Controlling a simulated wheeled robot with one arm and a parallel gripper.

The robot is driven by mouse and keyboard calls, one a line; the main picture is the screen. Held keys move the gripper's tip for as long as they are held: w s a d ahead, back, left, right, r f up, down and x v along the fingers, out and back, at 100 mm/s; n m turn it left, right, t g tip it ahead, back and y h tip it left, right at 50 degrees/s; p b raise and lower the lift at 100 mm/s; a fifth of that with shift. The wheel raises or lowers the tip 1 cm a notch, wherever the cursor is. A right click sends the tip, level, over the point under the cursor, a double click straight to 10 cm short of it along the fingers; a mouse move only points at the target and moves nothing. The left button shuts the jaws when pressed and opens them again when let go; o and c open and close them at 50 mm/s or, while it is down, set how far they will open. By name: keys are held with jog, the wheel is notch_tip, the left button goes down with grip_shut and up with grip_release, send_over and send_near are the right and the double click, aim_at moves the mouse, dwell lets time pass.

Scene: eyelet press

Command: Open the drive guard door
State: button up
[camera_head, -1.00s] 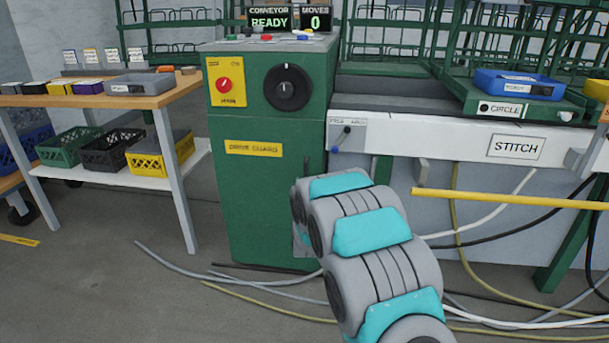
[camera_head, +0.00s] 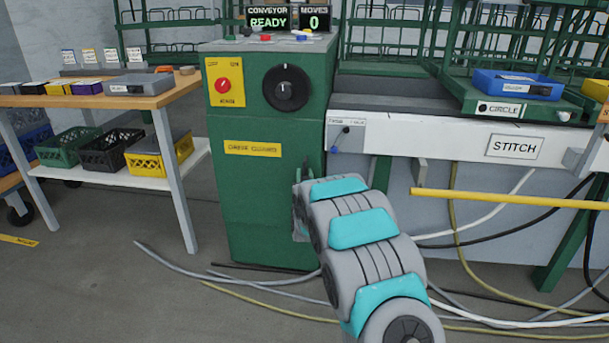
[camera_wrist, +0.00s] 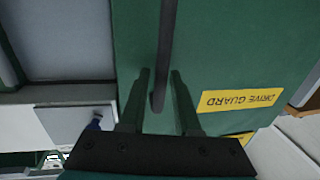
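The drive guard door (camera_head: 250,195) is the green front panel of the cabinet, with a yellow label (camera_head: 253,149). It looks shut. Its dark bar handle (camera_head: 307,168) is near the right edge, mostly hidden behind my arm. In the wrist view the door (camera_wrist: 225,45) fills the right, with its yellow label (camera_wrist: 240,99) upside down. The handle (camera_wrist: 168,40) comes down from the top and ends between my gripper's fingers (camera_wrist: 162,88). The fingers are apart, one on each side of the bar with a gap visible. In the head view my arm hides most of the gripper.
The cabinet carries a red switch (camera_head: 223,86) on a yellow plate and a black dial (camera_head: 287,88). A white rail (camera_head: 450,140) with a small blue-tipped lever (camera_head: 340,140) is at the right. Cables (camera_head: 230,285) lie on the floor. A workbench (camera_head: 150,101) stands at the left.

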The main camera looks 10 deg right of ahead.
grip_shut()
dwell(1.1)
